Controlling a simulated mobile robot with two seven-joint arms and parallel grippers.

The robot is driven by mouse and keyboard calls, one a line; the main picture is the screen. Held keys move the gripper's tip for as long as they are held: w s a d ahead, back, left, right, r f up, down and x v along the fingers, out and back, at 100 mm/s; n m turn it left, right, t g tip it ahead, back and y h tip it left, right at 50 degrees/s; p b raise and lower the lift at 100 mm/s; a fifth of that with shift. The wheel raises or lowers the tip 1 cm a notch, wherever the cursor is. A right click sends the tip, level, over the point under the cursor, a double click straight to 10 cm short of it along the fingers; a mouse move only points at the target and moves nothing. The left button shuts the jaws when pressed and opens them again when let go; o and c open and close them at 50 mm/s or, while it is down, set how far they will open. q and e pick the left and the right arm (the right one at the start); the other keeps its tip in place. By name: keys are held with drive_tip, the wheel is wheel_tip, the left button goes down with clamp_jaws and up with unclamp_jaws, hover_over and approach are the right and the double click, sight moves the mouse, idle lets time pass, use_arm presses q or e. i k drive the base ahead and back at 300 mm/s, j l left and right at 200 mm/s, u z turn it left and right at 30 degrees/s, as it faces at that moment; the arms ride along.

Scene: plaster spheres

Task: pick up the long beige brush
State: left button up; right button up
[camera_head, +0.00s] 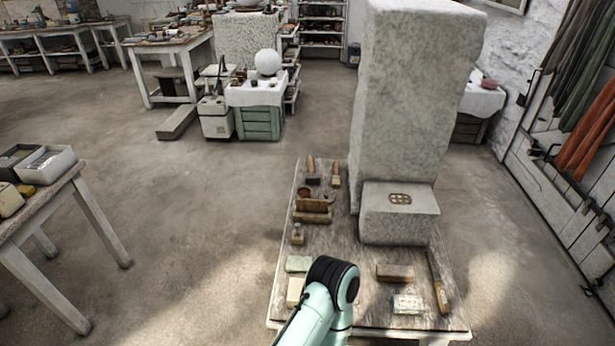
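I cannot tell for certain which thing is the long beige brush. On the near worktable (345,270), a tan oblong block (395,273), possibly a brush, lies right of centre. A long tool with a wooden handle (441,297) lies by the right edge. Two small wooden-handled tools, one on the left (311,167) and one on the right (336,174), are at the far end. One mint-green arm link of mine with a black joint rises over the near edge and hides part of the tabletop. Neither gripper shows.
A green block (298,263), a pale block (294,291) and a whitish block (407,304) lie near the front. Another table (40,212) stands left; open floor (180,220) lies between.

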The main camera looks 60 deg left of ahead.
sight(336, 179)
drive_tip(key=u, duration=1.85)
drive_tip(key=i+j+u, duration=0.1)
drive_tip(key=j+u, duration=0.15)
drive_tip(key=j, duration=0.2)
drive_tip(key=i+j+u, duration=0.15)
drive_tip(key=j+u, duration=0.15)
drive_tip(key=i+j+u, duration=0.25)
drive_tip(key=j, duration=0.25)
drive_tip(key=i+j+u, duration=0.1)
drive_tip(key=j+u, duration=0.2)
drive_tip(key=i+j+z, duration=0.2)
drive_tip(key=i+j, duration=0.75)
drive_tip(key=i, duration=0.15)
drive_tip(key=i+l+z, duration=0.15)
drive_tip(key=i+z, duration=0.5)
drive_tip(key=i, duration=0.2)
drive_tip(key=i+z, duration=0.35)
drive_tip(key=i, duration=1.75)
drive_tip(key=i+z, duration=0.25)
drive_tip(key=i, duration=0.55)
drive_tip(key=i+j+z, duration=0.25)
drive_tip(key=i, duration=0.5)
